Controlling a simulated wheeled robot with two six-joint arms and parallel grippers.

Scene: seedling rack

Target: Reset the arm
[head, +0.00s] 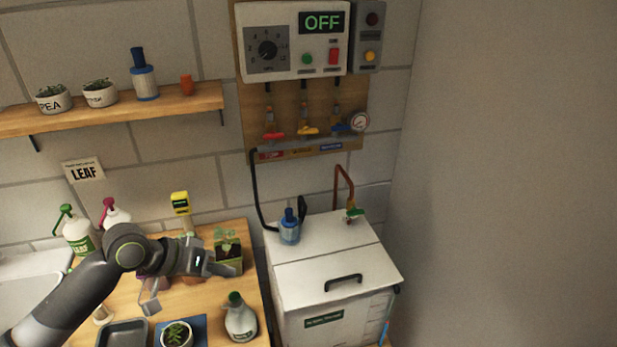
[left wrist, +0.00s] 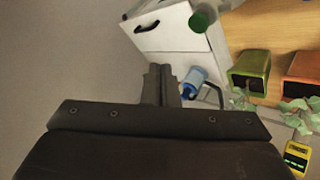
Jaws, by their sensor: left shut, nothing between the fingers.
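My left arm (head: 75,295) comes in from the left of the head view and reaches over the wooden bench. My left gripper (head: 222,268) is above the bench, in front of the green pot (head: 230,262) with a seedling. In the left wrist view the two fingers of the left gripper (left wrist: 161,85) lie together, shut and empty. The green pot (left wrist: 250,72) shows apart from them on the right of that view. My right gripper is in neither view.
A white chest (head: 325,262) with a blue-and-white bottle (head: 289,228) on top stands right of the bench. A grey tray (head: 122,333) and a potted plant on a blue mat (head: 200,328) are nearby. A control panel (head: 293,40) reads OFF.

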